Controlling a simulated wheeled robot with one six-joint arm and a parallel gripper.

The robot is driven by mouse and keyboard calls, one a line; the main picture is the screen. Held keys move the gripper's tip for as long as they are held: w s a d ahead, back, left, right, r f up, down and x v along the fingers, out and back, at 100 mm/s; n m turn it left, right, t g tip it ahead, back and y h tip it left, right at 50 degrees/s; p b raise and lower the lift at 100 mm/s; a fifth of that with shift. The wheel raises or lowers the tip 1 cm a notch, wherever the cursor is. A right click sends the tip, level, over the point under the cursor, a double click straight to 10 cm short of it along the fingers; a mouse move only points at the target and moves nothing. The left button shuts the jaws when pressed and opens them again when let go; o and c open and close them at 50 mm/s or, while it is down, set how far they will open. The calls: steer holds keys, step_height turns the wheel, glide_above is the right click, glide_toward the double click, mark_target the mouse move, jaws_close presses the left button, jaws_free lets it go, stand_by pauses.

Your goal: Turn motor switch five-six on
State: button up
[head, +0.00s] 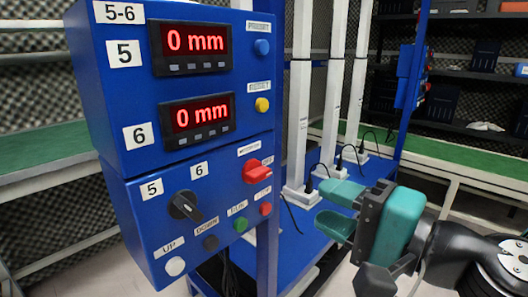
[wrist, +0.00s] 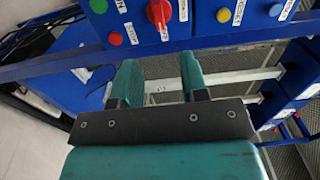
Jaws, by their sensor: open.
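The blue 5-6 control box (head: 120,165) stands at the left in the head view. Its red motor switch (head: 257,171) is a rotary knob on the lower panel, with its handle tilted slightly up to the right. A black selector knob (head: 184,206) sits between the 5 and 6 labels. My gripper (head: 330,208) is open and empty, to the right of the box and apart from it. In the wrist view, my open fingers (wrist: 161,80) point toward a blue panel edge.
A green button (head: 241,223), a small red button (head: 265,209) and a white button (head: 175,266) sit low on the box. A blue upright (head: 268,245) and white posts (head: 298,110) stand beside my gripper.

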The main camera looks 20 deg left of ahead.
mark_target(264, 177)
steer(key=p+x, duration=0.5)
steer(key=x, duration=0.6)
steer(key=shift+r, duration=0.15)
steer(key=shift+w+a+p, duration=0.25)
steer(key=shift+a+p, duration=0.1)
steer(key=shift+a, duration=0.25)
jaws_close()
